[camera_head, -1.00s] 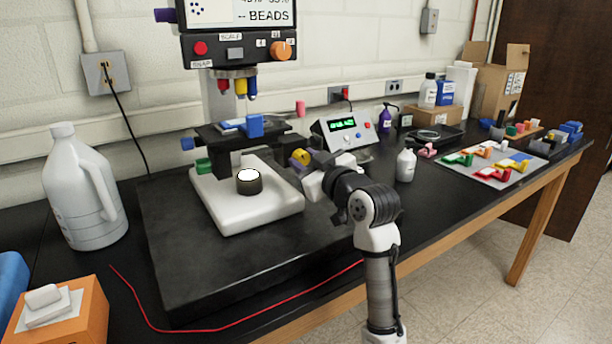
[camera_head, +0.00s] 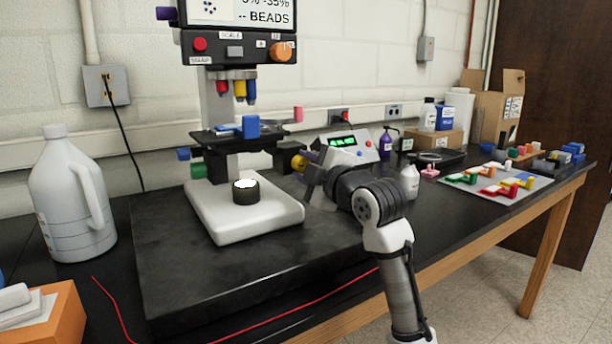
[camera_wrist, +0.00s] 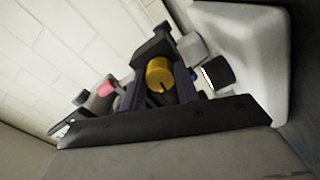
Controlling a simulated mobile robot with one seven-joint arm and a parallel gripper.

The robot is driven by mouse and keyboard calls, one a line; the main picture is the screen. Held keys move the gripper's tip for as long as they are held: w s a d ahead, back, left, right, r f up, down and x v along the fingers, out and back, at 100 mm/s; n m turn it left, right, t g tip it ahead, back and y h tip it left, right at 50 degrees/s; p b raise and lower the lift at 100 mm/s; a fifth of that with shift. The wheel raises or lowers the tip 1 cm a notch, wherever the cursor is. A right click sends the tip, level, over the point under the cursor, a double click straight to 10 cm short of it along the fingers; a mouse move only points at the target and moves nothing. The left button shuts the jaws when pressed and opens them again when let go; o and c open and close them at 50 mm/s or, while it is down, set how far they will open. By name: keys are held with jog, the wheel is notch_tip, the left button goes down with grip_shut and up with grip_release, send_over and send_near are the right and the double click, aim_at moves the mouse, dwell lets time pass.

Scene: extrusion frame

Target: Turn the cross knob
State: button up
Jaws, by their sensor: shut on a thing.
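A yellow knob (camera_wrist: 159,75) sits on the side of the microscope in the wrist view, round with a dark mark on its face. It also shows in the head view (camera_head: 299,162), partly covered by my gripper. My gripper (camera_head: 307,160) is to the right of the microscope stage (camera_head: 215,136). In the wrist view my gripper's (camera_wrist: 158,90) dark purple fingers lie on both sides of the yellow knob, and it is shut on it. I cannot make out a cross shape on the knob.
The microscope's white base (camera_head: 235,226) carries a dark round part with a bright top (camera_head: 245,190). A pink knob (camera_head: 298,114) sticks out near the stage. A box with a green display (camera_head: 350,146) stands behind my gripper. A white bottle (camera_head: 410,182) stands right of my wrist.

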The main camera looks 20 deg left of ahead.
jog(key=shift+f+n+b, duration=0.1)
jog(key=shift+n+b, duration=0.2)
jog(key=shift+n, duration=0.6)
jog(key=o, duration=1)
jog(key=shift+c, duration=0.2)
jog(key=shift+d, duration=0.1)
jog(key=b+v, duration=0.2)
jog(key=v, duration=1.1)
jog(key=shift+s+d, duration=0.2)
jog(key=shift+s, duration=0.05)
